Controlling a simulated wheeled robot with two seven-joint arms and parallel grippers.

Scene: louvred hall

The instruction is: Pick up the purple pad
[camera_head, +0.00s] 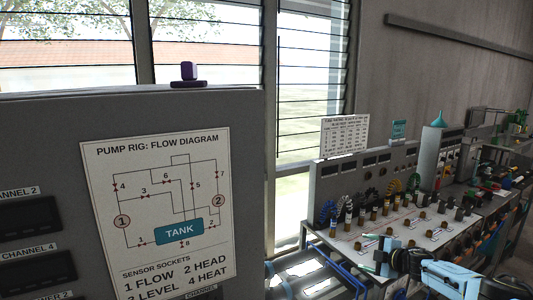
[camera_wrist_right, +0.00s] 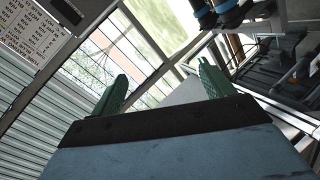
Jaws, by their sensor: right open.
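A small purple block (camera_head: 189,70) stands on top of the grey cabinet (camera_head: 60,115), left of centre in the head view. It rests on a flat, dark purple pad-like base (camera_head: 188,84); I cannot tell whether the two are one piece. My right gripper (camera_head: 369,253) is far to the right and lower, in front of the bench. In the right wrist view its green fingers (camera_wrist_right: 163,88) are spread apart with nothing between them. The purple things do not show in the wrist view. My left gripper is not in view.
The cabinet front carries a flow diagram sheet (camera_head: 160,215). To the right, a bench panel (camera_head: 400,235) holds several coloured plugs and cables, with a sign (camera_head: 344,136) and a teal funnel (camera_head: 439,119) above. Silver cylinders (camera_head: 305,272) lie below. Louvred windows stand behind.

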